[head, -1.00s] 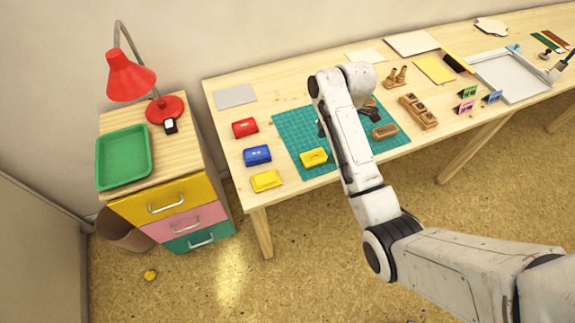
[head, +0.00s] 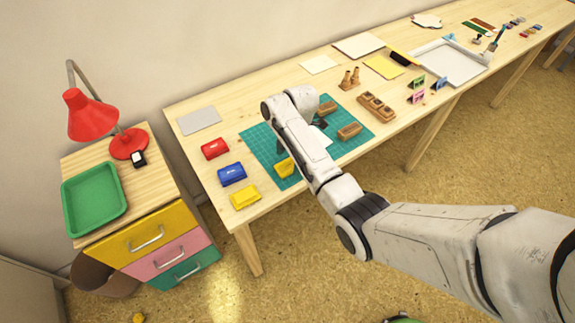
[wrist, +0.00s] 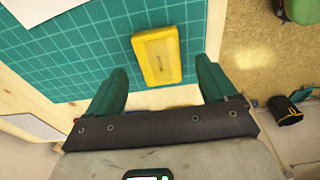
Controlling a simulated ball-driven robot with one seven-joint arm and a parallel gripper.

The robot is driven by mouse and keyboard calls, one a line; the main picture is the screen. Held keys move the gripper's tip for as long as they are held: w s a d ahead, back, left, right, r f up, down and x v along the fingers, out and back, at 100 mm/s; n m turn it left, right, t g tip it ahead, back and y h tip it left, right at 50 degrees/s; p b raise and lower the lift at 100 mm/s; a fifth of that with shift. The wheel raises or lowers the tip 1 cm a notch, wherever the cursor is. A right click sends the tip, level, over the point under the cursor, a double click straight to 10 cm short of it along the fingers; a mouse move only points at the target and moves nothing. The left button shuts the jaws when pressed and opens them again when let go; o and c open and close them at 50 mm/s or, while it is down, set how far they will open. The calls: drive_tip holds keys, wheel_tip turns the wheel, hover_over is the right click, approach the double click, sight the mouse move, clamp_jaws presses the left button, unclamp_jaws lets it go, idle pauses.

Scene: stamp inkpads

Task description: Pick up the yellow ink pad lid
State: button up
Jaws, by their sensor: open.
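I cannot tell for certain which is the lid. My gripper (wrist: 162,66) is open and empty. Its two green fingers point toward the yellow block on the mat, one to each side, apparently above it.
Red (head: 214,148) and blue (head: 231,174) ink pads stand left of the mat. Wooden stamps (head: 349,131) lie on its right. A drawer unit with a green tray (head: 94,199) and a red lamp (head: 92,115) stands left of the table (head: 190,152).

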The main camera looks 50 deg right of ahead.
drive_tip(key=shift+a+f, duration=0.15)
drive_tip(key=shift+f, duration=0.95)
drive_tip(key=c, duration=1.1)
drive_tip(key=shift+r, duration=0.1)
